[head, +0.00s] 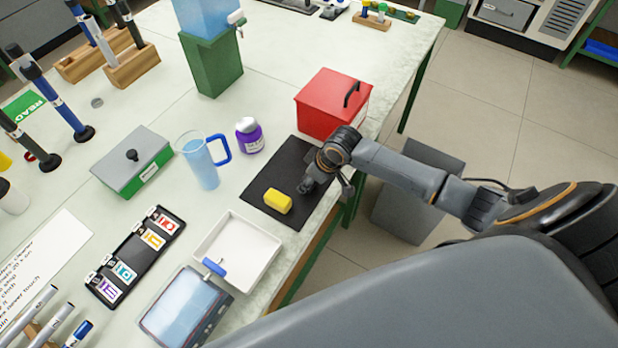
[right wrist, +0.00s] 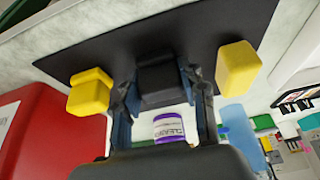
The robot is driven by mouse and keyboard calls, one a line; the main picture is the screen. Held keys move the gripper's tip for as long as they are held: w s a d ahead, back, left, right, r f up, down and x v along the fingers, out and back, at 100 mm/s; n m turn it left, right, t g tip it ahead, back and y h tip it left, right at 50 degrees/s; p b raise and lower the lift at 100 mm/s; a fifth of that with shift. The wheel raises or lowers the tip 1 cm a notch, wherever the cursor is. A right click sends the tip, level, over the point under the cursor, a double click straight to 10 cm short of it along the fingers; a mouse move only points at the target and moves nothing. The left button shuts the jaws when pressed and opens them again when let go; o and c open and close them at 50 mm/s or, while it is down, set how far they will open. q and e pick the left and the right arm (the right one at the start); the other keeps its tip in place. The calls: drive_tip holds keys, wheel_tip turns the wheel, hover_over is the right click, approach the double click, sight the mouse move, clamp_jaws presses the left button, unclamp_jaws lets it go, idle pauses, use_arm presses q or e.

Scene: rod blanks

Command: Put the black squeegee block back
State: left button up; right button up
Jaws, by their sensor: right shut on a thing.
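The black squeegee block (right wrist: 160,82) is between the two fingers of my right gripper (right wrist: 161,92) in the right wrist view. My right gripper (head: 309,187) is shut on it, low over the right part of the dark mat (head: 262,179). In the head view the block is hard to tell from the dark gripper and mat. I cannot tell whether it touches the mat. A yellow block (head: 278,201) lies on the mat left of the gripper. The right wrist view shows two yellow blocks, one on each side (right wrist: 90,92) (right wrist: 238,68). My left gripper is out of view.
A red box (head: 325,110) with a black handle stands just behind the mat. A purple-labelled jar (head: 249,137) and a blue-handled jug (head: 201,165) stand to its left. A white tray (head: 236,252) is in front. The table's right edge is close to the gripper.

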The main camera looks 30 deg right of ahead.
drive_tip(key=shift+f, duration=0.1)
drive_tip(key=o, duration=1.1)
drive_tip(key=v, duration=1.2)
drive_tip(key=shift+b, duration=0.45)
